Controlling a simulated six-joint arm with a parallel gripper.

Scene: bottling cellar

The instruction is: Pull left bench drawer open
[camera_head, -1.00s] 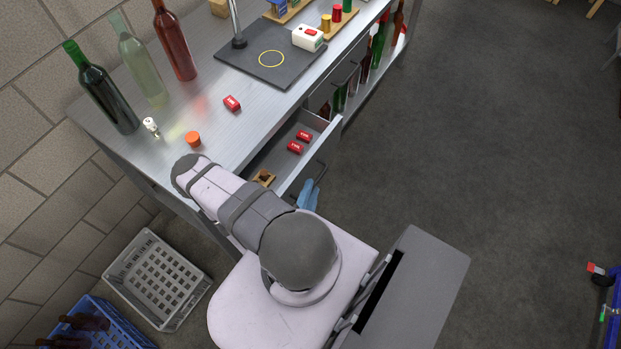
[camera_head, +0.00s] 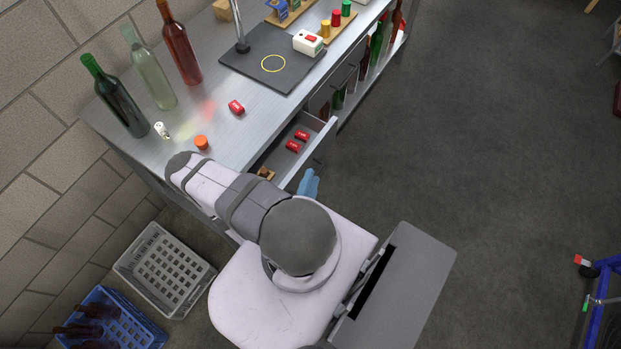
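The left bench drawer (camera_head: 318,150) is open, standing out from the front of the bench. Its dark handle (camera_head: 318,164) shows on the outer side of its front. Two red capsules and a small wooden piece lie inside. Light-blue finger shapes, which look like my gripper (camera_head: 309,183), are right beside the drawer front, just below the handle. Whether they touch the handle cannot be seen. My arm hides the rest of the gripper and the drawer's near end. I cannot tell whether the fingers are open or shut.
The bench top (camera_head: 215,115) carries tall bottles at its left end, an orange cap (camera_head: 201,142) and a red capsule (camera_head: 236,107). A grey crate (camera_head: 165,268) and a blue crate (camera_head: 118,318) stand on the floor at lower left. The floor right of the drawer is clear.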

